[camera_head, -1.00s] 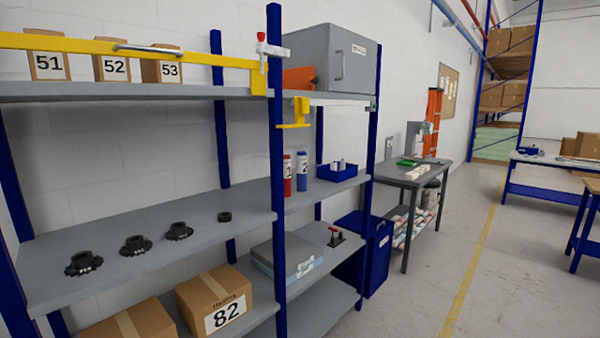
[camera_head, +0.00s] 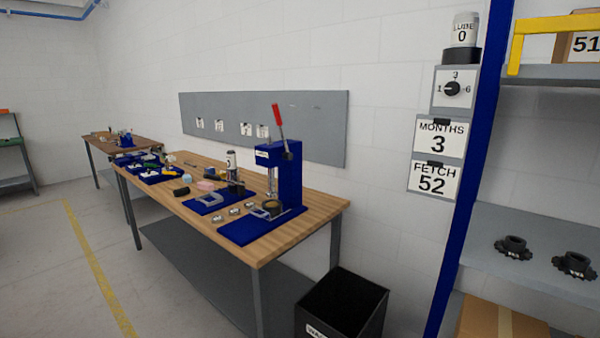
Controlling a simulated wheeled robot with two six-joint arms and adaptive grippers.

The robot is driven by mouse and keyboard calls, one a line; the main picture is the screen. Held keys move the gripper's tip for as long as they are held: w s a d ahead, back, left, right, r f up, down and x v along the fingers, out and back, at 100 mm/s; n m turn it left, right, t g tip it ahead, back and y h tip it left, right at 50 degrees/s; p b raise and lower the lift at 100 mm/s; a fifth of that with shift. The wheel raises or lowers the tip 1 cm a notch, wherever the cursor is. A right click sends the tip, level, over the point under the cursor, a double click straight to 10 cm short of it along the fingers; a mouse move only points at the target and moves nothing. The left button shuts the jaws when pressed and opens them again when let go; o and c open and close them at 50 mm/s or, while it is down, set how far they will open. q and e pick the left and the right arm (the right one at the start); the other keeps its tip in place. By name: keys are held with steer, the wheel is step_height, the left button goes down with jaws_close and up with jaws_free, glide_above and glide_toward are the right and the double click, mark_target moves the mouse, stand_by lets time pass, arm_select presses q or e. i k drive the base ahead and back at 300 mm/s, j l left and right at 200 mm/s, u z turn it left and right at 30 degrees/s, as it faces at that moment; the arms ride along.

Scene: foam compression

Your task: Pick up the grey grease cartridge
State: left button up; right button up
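I cannot clearly make out a grey grease cartridge. A pale grey-white cylinder marked "LUBE 0" (camera_head: 465,29) stands upright in a black holder (camera_head: 461,56) at the top of the blue shelf post. A smaller white and dark cylinder (camera_head: 231,163) stands upright on the wooden workbench (camera_head: 316,207), left of the blue lever press (camera_head: 280,172); its label is too small to read. Neither of my grippers is in view.
Below the holder are a dial plate (camera_head: 453,88) and signs reading "MONTHS 3" (camera_head: 439,138) and "FETCH 52" (camera_head: 433,179). A black waste bin (camera_head: 342,308) stands by the bench. Shelves with black toothed parts (camera_head: 513,247) are at right.

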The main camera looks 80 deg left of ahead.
mark_target(231, 159)
steer(key=u, duration=3.25)
steer(key=i+j+u, duration=0.3)
steer(key=i, duration=0.35)
steer(key=i+j+u, duration=0.35)
steer(key=i, duration=0.35)
steer(key=i+u, duration=0.3)
steer(key=i, duration=0.35)
steer(key=i+j+z, duration=0.15)
steer(key=i+z, duration=0.3)
steer(key=i+j+z, duration=0.45)
steer(key=i, duration=0.2)
steer(key=i+j+z, duration=0.45)
steer(key=i, duration=0.05)
